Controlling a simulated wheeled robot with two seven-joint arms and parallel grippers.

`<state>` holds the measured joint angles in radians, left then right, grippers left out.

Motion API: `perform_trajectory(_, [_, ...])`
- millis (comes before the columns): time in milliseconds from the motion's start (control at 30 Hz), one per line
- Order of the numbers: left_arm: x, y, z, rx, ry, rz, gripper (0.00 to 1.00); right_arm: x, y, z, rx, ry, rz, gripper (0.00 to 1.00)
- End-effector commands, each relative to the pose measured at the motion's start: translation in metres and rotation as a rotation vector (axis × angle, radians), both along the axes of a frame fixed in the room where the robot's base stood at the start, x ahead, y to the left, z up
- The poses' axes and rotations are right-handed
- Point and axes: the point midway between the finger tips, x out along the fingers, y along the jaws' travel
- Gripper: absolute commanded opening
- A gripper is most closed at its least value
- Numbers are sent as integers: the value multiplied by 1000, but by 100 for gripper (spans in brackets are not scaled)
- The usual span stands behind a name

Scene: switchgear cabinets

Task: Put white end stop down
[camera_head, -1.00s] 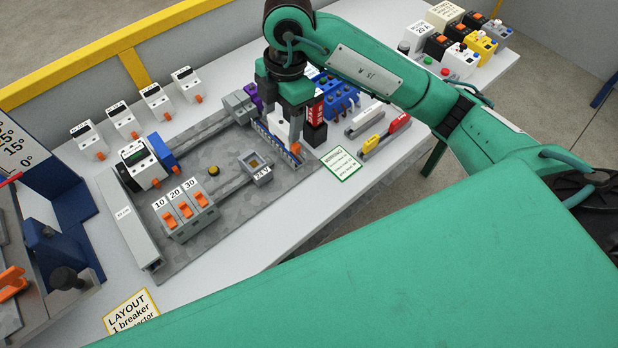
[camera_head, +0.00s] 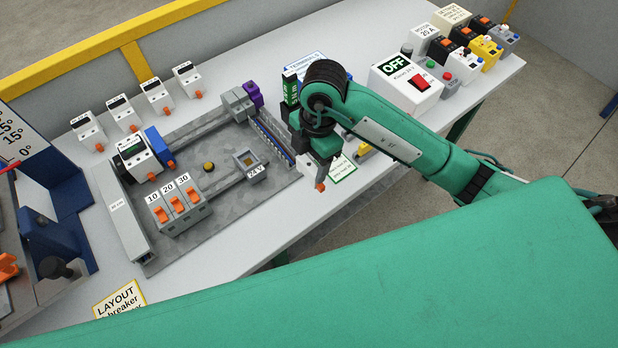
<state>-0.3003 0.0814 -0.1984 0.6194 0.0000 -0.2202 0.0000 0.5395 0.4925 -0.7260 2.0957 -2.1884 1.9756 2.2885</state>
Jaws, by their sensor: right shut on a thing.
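My right gripper (camera_head: 314,156) comes in from the right and points down just beyond the right end of the mounting plate (camera_head: 225,225). It is shut on a small pale piece with an orange foot, which I take to be the white end stop (camera_head: 317,176). The piece hangs below the fingers, near the table's front edge; its upper part is hidden by the gripper. I cannot tell its exact height above the table. My left gripper is not in view.
The plate bears a breaker (camera_head: 139,160), three switches with orange levers (camera_head: 177,208) and a 24 V block (camera_head: 246,160). A green-framed card (camera_head: 345,169) lies right of the gripper. An OFF box (camera_head: 408,85) stands further right. Bare table lies in front of the plate.

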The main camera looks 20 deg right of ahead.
Motion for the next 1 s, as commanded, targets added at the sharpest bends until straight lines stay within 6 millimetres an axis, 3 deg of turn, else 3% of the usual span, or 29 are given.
perform_trajectory(133, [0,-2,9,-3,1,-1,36,-1,0,-28,-1,4,0,35])
perform_trajectory(600, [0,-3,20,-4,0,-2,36,0,0,-82,0,1,0,35])
perform_trajectory(1000, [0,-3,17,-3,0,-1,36,0,0,-89,0,-1,1,35])
